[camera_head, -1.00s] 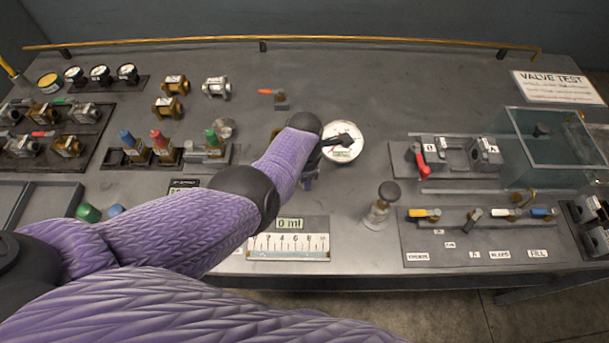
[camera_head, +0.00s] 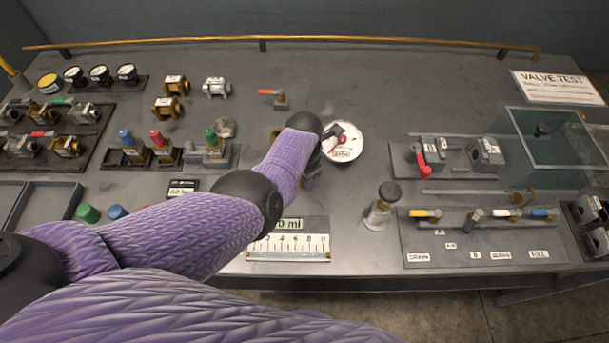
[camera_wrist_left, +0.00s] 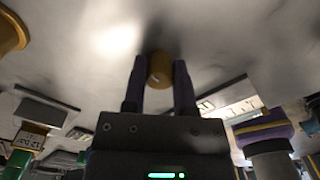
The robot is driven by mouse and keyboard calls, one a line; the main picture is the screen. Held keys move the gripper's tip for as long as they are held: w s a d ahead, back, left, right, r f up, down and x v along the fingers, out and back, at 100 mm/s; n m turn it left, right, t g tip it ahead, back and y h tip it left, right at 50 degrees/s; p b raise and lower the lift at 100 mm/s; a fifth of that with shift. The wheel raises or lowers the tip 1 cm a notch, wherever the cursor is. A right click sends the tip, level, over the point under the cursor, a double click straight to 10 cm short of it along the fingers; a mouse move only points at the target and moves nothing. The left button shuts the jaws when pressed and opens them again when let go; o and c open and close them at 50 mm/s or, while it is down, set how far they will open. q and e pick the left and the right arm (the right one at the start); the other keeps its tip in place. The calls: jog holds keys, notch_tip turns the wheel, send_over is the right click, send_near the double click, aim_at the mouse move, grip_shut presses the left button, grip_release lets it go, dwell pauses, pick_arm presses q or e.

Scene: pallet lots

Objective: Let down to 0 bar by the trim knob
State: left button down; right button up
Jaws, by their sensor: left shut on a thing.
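My own wrist hides most of the fingers in the head view. In the left wrist view my left gripper (camera_wrist_left: 159,78) is shut on a small round brass-coloured knob (camera_wrist_left: 160,68), with one finger on each side. I take this for the trim knob; in the head view it is hidden. The gauge's reading is too small to tell. My right gripper is not in view.
A black-topped upright fitting (camera_head: 382,206) stands right of the gauge. A panel with several coloured levers (camera_head: 430,244) lies at the right front, below a glass tank (camera_head: 545,150). A scale plate (camera_head: 290,252) is at the front. Valves and dials fill the left side.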

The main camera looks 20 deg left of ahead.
pick_arm(q)
jog(key=shift+c, duration=2)
grip_release()
notch_tip(320, 180, up, 9)
jog(key=p, duration=0.6)
jog(key=shift+r, duration=0.1)
jog(key=shift+r+p, duration=0.3)
jog(key=shift+r, duration=0.1)
